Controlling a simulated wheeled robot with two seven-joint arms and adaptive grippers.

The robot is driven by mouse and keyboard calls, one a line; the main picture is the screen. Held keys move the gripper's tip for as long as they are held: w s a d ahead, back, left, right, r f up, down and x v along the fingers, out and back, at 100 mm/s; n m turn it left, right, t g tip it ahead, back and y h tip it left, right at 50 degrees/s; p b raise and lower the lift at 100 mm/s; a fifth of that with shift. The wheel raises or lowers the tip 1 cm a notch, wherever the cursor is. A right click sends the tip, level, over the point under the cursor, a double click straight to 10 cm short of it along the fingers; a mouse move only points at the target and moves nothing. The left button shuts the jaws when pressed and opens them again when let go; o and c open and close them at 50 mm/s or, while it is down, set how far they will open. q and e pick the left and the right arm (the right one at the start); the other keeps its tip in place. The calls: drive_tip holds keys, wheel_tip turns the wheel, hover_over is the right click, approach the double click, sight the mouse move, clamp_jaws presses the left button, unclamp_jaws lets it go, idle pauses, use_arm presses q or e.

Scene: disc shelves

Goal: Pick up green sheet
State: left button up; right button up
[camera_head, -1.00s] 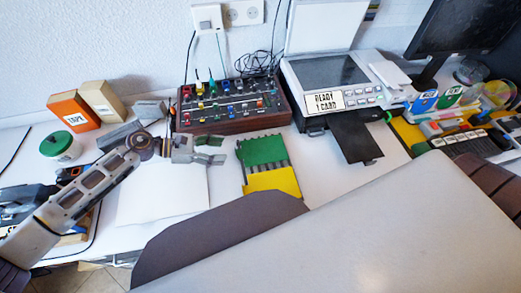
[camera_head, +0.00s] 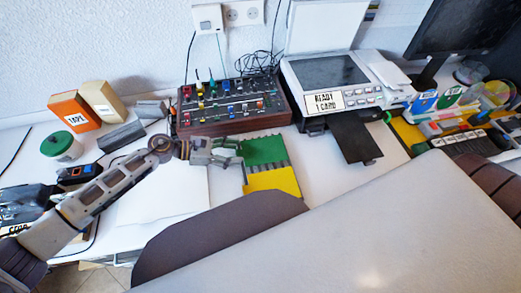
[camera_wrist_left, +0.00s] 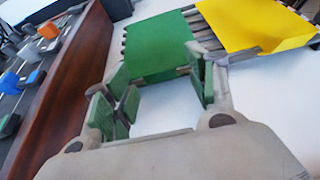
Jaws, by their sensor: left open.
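The green sheet (camera_head: 264,150) lies on a dark slotted rack on the white table, behind the yellow sheet (camera_head: 272,181). My left gripper (camera_head: 238,153) is open at the left edge of the green sheet. In the left wrist view the green sheet (camera_wrist_left: 155,48) is just beyond the open fingers (camera_wrist_left: 160,95), and white table shows between them. The yellow sheet (camera_wrist_left: 245,25) is to its right there. The fingers hold nothing. Whether a fingertip touches the rack or sheet, I cannot tell. My right gripper is not in view.
A brown mixer box (camera_head: 232,105) with coloured knobs stands just behind the sheets; it also shows close at left in the left wrist view (camera_wrist_left: 65,85). A printer (camera_head: 335,85) with a black tray (camera_head: 357,140) is to the right. White paper (camera_head: 165,195) lies at left.

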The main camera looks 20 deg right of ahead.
use_arm(q)
drive_tip(key=shift+c, duration=0.5)
drive_tip(key=c, duration=0.7)
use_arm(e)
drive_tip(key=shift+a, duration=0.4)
use_arm(q)
drive_tip(key=shift+o, duration=0.2)
drive_tip(key=shift+r, duration=0.1)
drive_tip(key=shift+r, duration=0.55)
wheel_tip(320, 180, up, 9)
drive_tip(key=shift+p, duration=0.35)
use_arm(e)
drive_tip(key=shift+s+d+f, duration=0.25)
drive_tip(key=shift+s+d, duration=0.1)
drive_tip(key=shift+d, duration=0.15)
use_arm(q)
drive_tip(key=shift+f, duration=0.1)
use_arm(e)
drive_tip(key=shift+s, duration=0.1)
